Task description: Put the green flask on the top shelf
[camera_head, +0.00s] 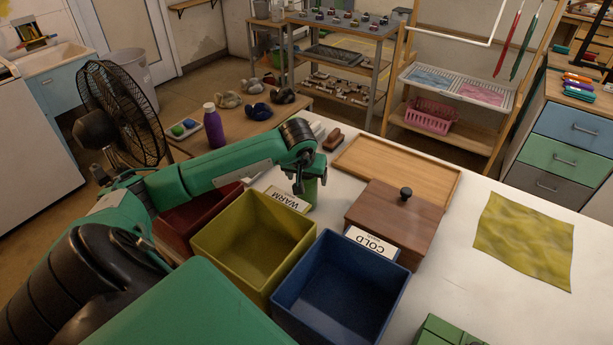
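My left gripper (309,178) is over the white table, pointing down, just behind the yellow bin's WARM label. A green upright thing (312,193), likely the green flask, shows directly below and between its fingers. The fingers hide its upper part, and I cannot tell whether they grip it or only stand around it. A grey shelf unit (345,27) stands at the back, with several small items on its top shelf. My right gripper is not in view.
A yellow bin (213,249), a blue bin (291,300) and a dark red bin (183,236) stand in front. A lidded wooden box (378,213), a wooden tray (447,184) and a yellow cloth (525,240) lie to the right. A purple bottle (214,128) stands on a low bench behind.

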